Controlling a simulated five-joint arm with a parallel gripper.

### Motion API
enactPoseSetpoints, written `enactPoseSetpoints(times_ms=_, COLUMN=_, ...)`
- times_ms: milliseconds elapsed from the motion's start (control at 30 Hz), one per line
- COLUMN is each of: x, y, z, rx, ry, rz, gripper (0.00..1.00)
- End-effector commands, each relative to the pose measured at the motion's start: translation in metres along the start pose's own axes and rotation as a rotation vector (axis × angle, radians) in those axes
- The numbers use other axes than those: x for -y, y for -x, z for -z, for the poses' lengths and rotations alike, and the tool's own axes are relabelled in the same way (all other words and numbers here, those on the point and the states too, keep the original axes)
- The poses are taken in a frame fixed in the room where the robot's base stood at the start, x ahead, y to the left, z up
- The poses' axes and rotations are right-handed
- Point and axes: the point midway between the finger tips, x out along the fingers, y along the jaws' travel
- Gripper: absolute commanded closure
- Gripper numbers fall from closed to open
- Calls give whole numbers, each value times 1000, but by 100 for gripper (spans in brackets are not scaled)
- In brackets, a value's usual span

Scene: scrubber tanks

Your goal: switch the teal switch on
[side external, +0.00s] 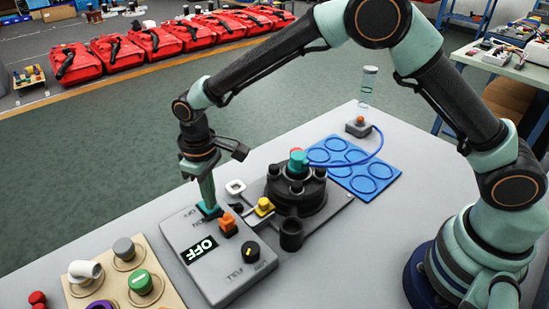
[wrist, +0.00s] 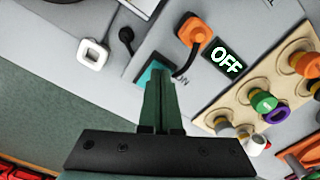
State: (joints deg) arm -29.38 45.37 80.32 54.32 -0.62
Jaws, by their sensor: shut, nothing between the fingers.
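The teal switch (side external: 209,210) sits at the far left corner of the grey control box (side external: 215,274). It also shows in the wrist view (wrist: 147,74), partly hidden behind my fingers. My gripper (side external: 208,202) is shut and empty, pointing down with its fingertips at the teal switch. I cannot tell whether they touch it. The display (side external: 199,250) on the box reads OFF in both views. Beside the teal switch is an orange switch (side external: 228,224), and a black knob with a yellow mark (side external: 250,251) is on the box's right side.
A black round fixture (side external: 297,190) with a teal and red top stands right of the box. A blue mat with rings (side external: 357,166) lies behind it. A beige board of coloured knobs (side external: 125,277) is at the left. Red cases (side external: 150,42) line the floor behind.

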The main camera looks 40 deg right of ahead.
Motion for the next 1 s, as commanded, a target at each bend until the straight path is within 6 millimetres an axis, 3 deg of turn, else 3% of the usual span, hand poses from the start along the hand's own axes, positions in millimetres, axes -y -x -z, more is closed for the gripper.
enactPoseSetpoints(times_ms=700, x=0, y=-10, z=0, rx=0, ry=0, rz=0, gripper=100)
enactPoseSetpoints(times_ms=1000, x=0, y=7, z=0, rx=-2, ry=0, rz=0, gripper=100)
